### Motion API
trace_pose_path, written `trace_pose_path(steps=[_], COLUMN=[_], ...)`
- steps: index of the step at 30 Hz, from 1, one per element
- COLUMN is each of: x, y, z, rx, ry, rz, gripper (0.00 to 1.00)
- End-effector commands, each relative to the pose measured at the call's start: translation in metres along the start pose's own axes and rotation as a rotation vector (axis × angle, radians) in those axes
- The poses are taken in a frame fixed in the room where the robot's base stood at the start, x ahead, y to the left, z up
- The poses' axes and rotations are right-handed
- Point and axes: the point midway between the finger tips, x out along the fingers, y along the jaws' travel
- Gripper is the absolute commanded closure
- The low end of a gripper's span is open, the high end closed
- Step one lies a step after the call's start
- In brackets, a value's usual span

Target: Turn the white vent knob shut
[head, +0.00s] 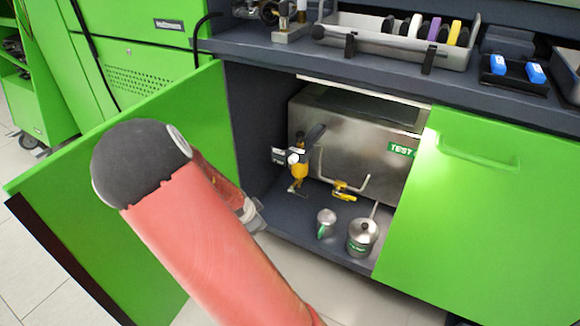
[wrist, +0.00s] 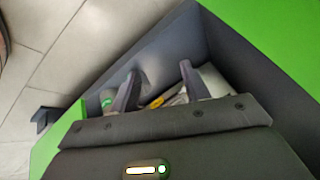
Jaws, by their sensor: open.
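The white vent knob (head: 295,156) appears as a small white part on a yellow fitting (head: 299,172) at the front left of the steel tank (head: 375,140), inside the open cabinet. In the wrist view, my gripper (wrist: 159,70) has its two dark fingers spread, with nothing held between them. A yellow piece (wrist: 160,100) shows between the fingers, farther off; I cannot tell which part it is. I cannot pick out the knob in the wrist view. In the head view, my arm reaches toward the cabinet opening, and its end is left of and below the knob, apart from it.
The open green door (head: 150,240) stands left of the opening, and a green panel (head: 490,210) closes the right. The worktop (head: 390,75) overhangs the tank.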

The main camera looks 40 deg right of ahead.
Motion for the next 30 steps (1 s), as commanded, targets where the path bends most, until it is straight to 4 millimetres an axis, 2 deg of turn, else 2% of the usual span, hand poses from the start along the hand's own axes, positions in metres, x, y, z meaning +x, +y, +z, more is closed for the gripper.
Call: trace_pose_path(steps=[1, 5, 8, 12, 18, 21, 30], x=[0.02, 0.045, 0.048, 0.035, 0.014, 0.011, 0.033], y=[0.005, 0.004, -0.005, -0.025, -0.047, -0.052, -0.065], z=[-0.012, -0.054, -0.085, -0.113, -0.127, -0.132, -0.168], rx=[0.033, 0.13, 0.173, 0.201, 0.209, 0.211, 0.212], ry=[0.101, 0.366, 0.558, 0.767, 0.908, 0.929, 0.931], rz=[0.008, -0.048, -0.139, -0.296, -0.455, -0.482, -0.482], gripper=[0.53, 0.53, 0.53, 0.53, 0.53, 0.53, 0.53])
